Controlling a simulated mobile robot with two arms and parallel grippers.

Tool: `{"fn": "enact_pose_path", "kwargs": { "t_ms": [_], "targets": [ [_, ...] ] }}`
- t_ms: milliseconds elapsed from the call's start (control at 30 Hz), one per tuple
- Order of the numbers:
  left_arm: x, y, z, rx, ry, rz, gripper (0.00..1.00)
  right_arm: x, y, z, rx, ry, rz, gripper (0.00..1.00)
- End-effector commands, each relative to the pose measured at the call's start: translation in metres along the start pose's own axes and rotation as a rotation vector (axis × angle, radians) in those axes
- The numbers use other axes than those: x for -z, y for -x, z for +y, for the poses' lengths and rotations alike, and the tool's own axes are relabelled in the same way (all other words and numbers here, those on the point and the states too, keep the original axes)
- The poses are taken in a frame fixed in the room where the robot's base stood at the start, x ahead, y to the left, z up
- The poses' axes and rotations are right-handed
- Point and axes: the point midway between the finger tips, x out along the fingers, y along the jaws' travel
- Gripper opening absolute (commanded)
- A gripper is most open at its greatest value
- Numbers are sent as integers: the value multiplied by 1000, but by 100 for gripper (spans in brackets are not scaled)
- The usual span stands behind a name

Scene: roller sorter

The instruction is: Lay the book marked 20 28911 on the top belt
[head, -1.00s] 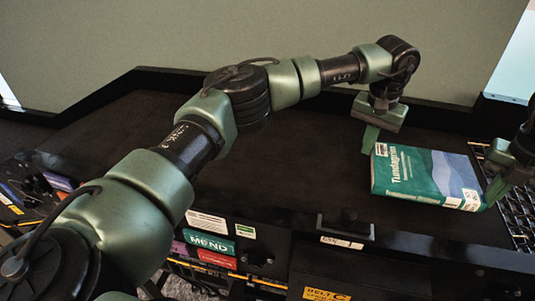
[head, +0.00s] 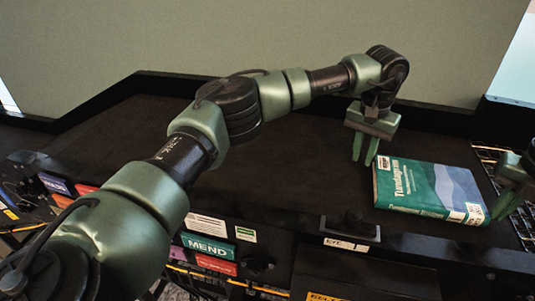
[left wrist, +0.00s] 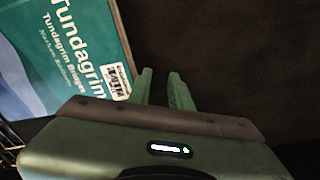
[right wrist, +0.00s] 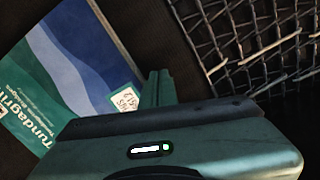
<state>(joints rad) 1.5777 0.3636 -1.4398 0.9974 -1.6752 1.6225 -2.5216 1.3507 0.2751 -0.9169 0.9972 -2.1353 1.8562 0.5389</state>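A teal and blue book titled Tundagrim (head: 430,185) lies flat, cover up, on the dark flat surface (head: 270,140). Its sticker in the right wrist view is too small to read surely. My left gripper (head: 364,150) is beside the book's left end, fingers pointing down with a gap and nothing between them. In the left wrist view the fingers (left wrist: 162,90) are just off the book (left wrist: 70,60). My right gripper (head: 503,200) is at the book's right end, partly cut off. In the right wrist view its fingers (right wrist: 160,88) look pressed together beside the book's corner (right wrist: 75,65).
A wire mesh (right wrist: 260,40) lies right of the book. Along the front edge are a black knob plate (head: 350,230) and slots with several books, one labelled MEND (head: 208,246). A tall green-grey panel (head: 250,35) stands behind. The dark surface left of the book is clear.

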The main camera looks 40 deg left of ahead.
Motion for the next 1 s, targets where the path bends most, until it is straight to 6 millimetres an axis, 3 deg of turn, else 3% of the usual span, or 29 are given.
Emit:
{"fn": "enact_pose_path", "kwargs": {
  "t_ms": [100, 200, 533, 1000],
  "targets": [
    [0, -1, -1, 3, 2, -1, 20, 0, -1, -1, 2, -2, 2, 0],
    [0, -1, -2, 5, 4, -2, 20, 0, -1, -2, 4, -3, 2, 20],
    [0, 3, -4, 6, 7, -1, 20, 0, -1, -3, 5, -4, 4, 20],
    [1, 68, -2, 6, 6, 0, 20, 0, -2, -3, 6, -4, 4, 20]
  ]
}}
